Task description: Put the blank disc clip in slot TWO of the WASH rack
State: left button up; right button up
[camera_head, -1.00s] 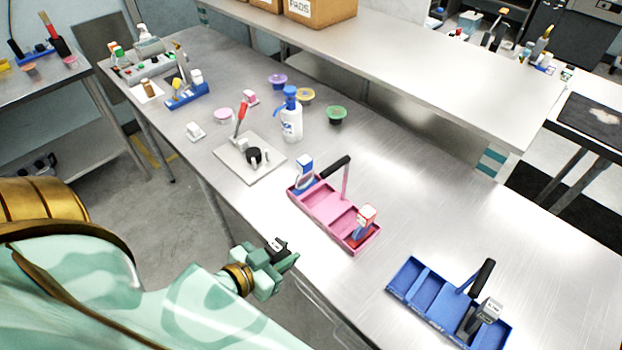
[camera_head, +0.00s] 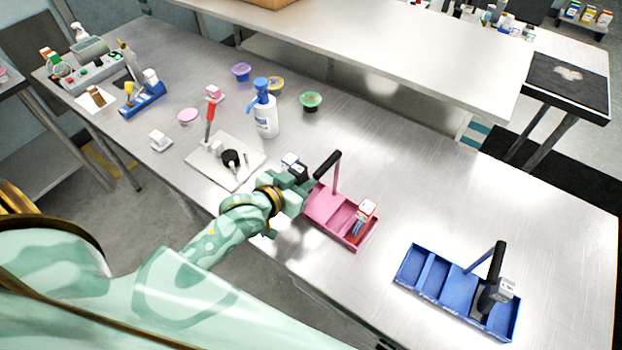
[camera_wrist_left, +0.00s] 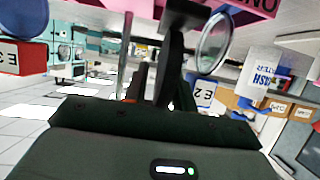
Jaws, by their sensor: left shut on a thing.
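My left gripper (camera_head: 297,186) is shut on a dark clip (camera_head: 298,172), which I take to be the blank disc clip, at the far left end of the pink rack (camera_head: 323,205). In the left wrist view the clip (camera_wrist_left: 172,62) is seen nearly edge-on, close to the pink rack (camera_wrist_left: 110,8); I cannot tell whether it touches. A blue-topped clip (camera_head: 290,160) stands just behind the gripper, partly hidden. A red-topped clip (camera_head: 365,209) stands at the rack's near end. The blue rack (camera_head: 430,268) holds a grey-topped clip (camera_head: 505,289). My right gripper is out of view.
Coloured pots, including a green one (camera_head: 311,101), stand farther back. The bench is clear between the two racks and right of the bottle.

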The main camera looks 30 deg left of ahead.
pick_arm(q)
jog(key=w, duration=0.1)
jog(key=w+d, duration=0.1)
jog(key=w, duration=0.1)
jog(key=shift+w, duration=0.1)
jog(key=shift+f+b, duration=0.65)
jog(key=shift+f, duration=1.05)
jog(key=shift+a+f, duration=0.1)
jog(key=shift+f, duration=0.05)
jog(key=o, duration=0.7)
jog(key=shift+s+r, duration=0.25)
jog(key=p+v, duration=0.2)
jog(key=v, duration=0.9)
jog(key=shift+s, duration=0.2)
